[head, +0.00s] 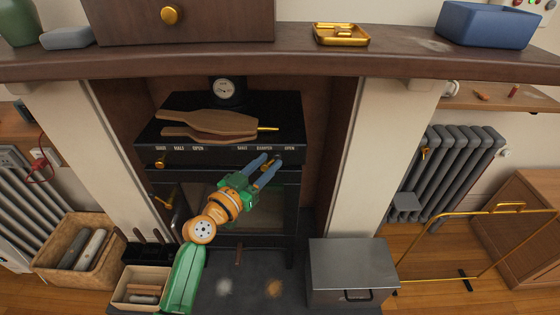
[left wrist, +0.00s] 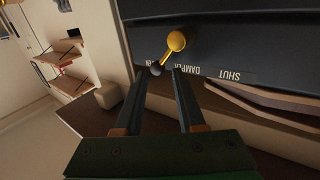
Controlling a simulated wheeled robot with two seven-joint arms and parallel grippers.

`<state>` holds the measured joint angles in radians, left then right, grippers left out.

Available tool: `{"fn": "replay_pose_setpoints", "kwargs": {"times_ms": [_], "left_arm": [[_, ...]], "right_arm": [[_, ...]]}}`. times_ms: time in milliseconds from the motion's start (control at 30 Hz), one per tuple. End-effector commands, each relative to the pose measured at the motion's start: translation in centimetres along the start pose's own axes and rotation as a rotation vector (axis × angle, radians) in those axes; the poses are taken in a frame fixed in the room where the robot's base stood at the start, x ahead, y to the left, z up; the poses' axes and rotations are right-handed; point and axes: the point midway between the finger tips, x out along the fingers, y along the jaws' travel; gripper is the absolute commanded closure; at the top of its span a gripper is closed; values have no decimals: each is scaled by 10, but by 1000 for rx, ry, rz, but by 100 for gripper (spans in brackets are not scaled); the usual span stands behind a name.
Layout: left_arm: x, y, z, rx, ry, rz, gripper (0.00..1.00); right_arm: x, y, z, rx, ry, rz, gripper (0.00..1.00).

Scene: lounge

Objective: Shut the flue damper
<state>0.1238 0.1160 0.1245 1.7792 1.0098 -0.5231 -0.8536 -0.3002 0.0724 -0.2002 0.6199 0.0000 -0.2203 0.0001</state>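The black stove (head: 285,110) stands in the fireplace, with white lettering along its front edge. In the head view the lever (head: 268,163) is partly covered by my gripper, below the lettering DAMPER and OPEN. My left gripper (head: 270,159) is open, its fingertips at the lever. My right gripper is not in view.
Wooden bellows (head: 210,123) lie on the stove top before a round gauge (head: 224,88). Another brass knob (head: 160,162) sits on the stove's left front. A grey metal box (head: 350,268) stands on the hearth. The mantel shelf (head: 200,60) overhangs above.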

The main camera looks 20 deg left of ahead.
Motion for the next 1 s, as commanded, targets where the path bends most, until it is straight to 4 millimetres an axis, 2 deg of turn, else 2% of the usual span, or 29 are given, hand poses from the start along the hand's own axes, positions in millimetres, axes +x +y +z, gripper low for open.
{"fn": "replay_pose_setpoints", "kwargs": {"times_ms": [133, 367, 400, 500, 533, 767, 1000], "left_arm": [[17, 0, 0, -2, 0, 0, 62], [20, 0, 2, -2, -3, 0, 62], [20, 0, 2, -2, -3, 0, 67], [20, 0, 2, -2, -3, 0, 94], [20, 0, 2, -2, -3, 0, 100], [19, 0, 2, -6, 0, 0, 100], [18, -2, 6, -67, 43, 0, 100]], "right_arm": [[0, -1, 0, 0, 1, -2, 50], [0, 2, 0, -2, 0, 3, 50], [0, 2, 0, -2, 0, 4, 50], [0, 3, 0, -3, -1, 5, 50], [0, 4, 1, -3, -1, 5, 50], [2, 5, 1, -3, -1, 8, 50], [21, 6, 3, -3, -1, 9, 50]]}}
